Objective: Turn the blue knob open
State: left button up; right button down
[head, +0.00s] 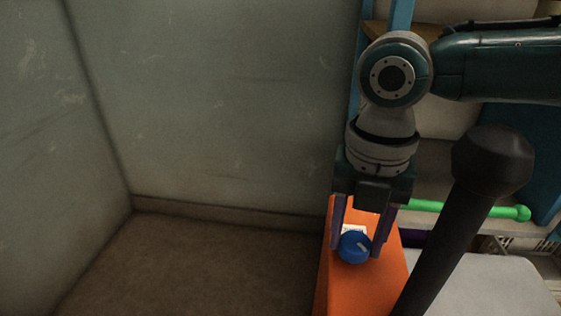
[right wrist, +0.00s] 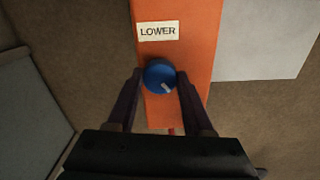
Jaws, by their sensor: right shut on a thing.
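The blue knob (head: 354,247) is round with a pale pointer mark and sits on the orange box (head: 390,285). In the right wrist view the knob (right wrist: 159,76) shows below a label reading LOWER (right wrist: 158,31), with its mark toward the lower right. My right gripper (head: 356,246) comes down from above, its two dark fingers on either side of the knob. In the right wrist view the fingers (right wrist: 159,76) are shut on the knob. My left gripper is in neither view.
A bright green rod (head: 470,210) lies behind the box to the right. A shelf with blue uprights (head: 401,16) and pale sacks (head: 448,118) stands at the back right. A light grey surface (head: 490,285) adjoins the box. The floor at left is bare.

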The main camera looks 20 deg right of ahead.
aim_at(355, 241)
jog(key=n+p, duration=0.1)
jog(key=n, duration=0.3)
jog(key=shift+r+n+p, duration=0.1)
jog(key=shift+n+p, duration=0.2)
jog(key=shift+p, duration=0.05)
jog(key=n, duration=0.3)
jog(key=shift+n+p, duration=0.3)
jog(key=shift+n, duration=0.5)
jog(key=shift+c, duration=1.4)
grip_release()
notch_tip(355, 241, up, 10)
jog(key=p, duration=0.2)
